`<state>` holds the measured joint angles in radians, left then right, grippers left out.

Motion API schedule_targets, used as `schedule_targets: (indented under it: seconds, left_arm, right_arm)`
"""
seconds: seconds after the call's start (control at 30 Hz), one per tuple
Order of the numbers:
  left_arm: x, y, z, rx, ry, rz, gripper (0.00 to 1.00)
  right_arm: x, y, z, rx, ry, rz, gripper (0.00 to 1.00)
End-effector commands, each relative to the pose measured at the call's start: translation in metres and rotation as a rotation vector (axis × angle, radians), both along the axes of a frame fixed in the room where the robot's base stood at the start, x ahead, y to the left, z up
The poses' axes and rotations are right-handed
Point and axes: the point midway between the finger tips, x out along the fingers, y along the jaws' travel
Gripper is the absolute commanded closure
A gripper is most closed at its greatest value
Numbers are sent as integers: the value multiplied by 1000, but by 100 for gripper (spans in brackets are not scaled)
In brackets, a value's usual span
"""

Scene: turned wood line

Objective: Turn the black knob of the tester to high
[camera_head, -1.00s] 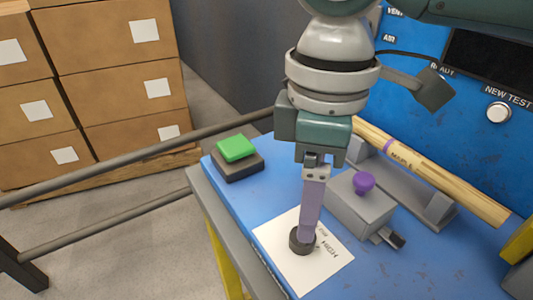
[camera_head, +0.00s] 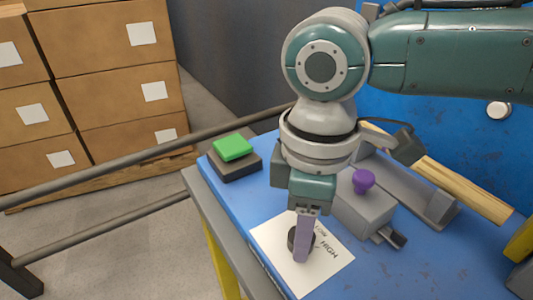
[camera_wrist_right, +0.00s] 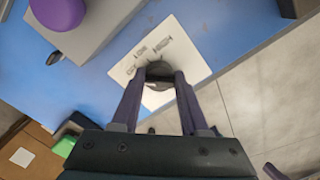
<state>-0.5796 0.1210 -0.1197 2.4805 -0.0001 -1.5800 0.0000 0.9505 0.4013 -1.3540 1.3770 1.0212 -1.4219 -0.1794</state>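The black knob (camera_head: 291,238) stands on a white card (camera_head: 325,262) on the blue bench top. The card has printed words, HIGH and what looks like LOW, beside the knob. My right gripper (camera_head: 300,258) points down at the knob. In the right wrist view its two purple fingers (camera_wrist_right: 160,80) lie on either side of the knob (camera_wrist_right: 159,69) and appear closed on it. The knob's pointer is hidden, so its setting cannot be told. A purple piece at that view's lower right edge may be my left gripper; too little shows to tell.
A grey block with a purple knob (camera_head: 363,181) stands close right of my right gripper. A green button (camera_head: 232,148) on a dark base sits at left. A rail (camera_head: 130,160) and cardboard boxes (camera_head: 110,85) lie beyond.

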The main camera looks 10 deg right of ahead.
Motion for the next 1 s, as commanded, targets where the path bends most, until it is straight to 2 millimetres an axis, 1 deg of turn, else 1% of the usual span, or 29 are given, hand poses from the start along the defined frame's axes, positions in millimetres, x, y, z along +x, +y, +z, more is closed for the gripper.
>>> schedule_targets:
  seconds: [0.03,0.37,0.57,0.73,0.87,1.0]
  left_arm:
    - [0,0,0,-1,0,1,100]
    - [0,-1,0,-4,1,2,100]
    - [0,-1,0,-4,1,2,100]
    - [0,-1,5,-4,1,2,100]
    - [0,-1,14,-4,2,2,100]
    - [0,-1,28,-3,2,1,100]
  right_arm:
    - [0,0,0,0,1,0,63]
    - [0,0,0,0,1,0,100]
    - [0,0,0,0,1,-2,100]
    - [-1,0,2,0,2,-25,100]
    - [-1,1,3,2,4,-78,100]
    - [-1,1,5,2,4,-170,100]
